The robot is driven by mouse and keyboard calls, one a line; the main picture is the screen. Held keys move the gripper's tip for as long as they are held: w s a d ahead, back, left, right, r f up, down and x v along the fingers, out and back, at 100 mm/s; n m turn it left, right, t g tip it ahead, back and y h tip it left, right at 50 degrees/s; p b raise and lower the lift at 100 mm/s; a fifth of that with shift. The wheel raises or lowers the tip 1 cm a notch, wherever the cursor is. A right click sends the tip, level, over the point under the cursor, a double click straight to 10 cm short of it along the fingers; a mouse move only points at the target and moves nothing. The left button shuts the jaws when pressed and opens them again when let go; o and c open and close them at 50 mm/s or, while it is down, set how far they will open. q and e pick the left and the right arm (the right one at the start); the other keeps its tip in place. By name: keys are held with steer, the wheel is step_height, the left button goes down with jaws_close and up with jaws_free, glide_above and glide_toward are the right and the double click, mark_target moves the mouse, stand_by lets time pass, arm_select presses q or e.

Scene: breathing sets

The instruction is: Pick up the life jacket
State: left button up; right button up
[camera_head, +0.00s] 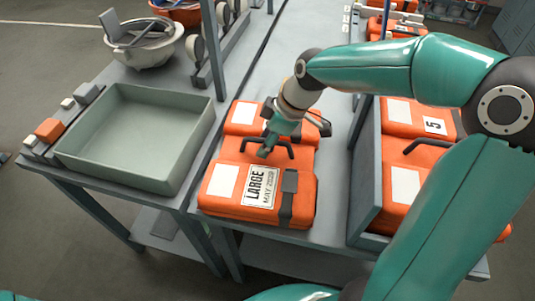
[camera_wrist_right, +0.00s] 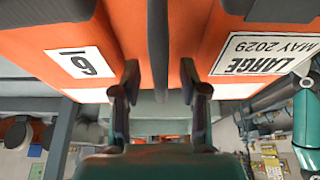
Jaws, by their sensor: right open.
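An orange case-like pack (camera_head: 222,208) with a label reading LARGE, MAY 2029 lies on the grey table at the centre of the head view. It has a dark handle and a dark strap; I cannot tell for sure that it is the life jacket. My right gripper (camera_head: 272,145) is over its handle area, pointing down. In the right wrist view the LARGE label (camera_wrist_right: 265,52) is at the right, and the open fingers (camera_wrist_right: 160,82) stand either side of a dark bar (camera_wrist_right: 158,45). Contact is unclear. My left gripper is out of view.
An empty grey-green tray (camera_head: 135,140) stands left. A bowl (camera_head: 145,45) with tools is behind it. More orange cases (camera_head: 400,185) stand in a grey rack right of the pack.

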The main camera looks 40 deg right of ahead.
steer(key=shift+f+b, duration=0.2)
steer(key=shift+b, duration=0.15)
stand_by(0.3)
jaws_close()
stand_by(0.5)
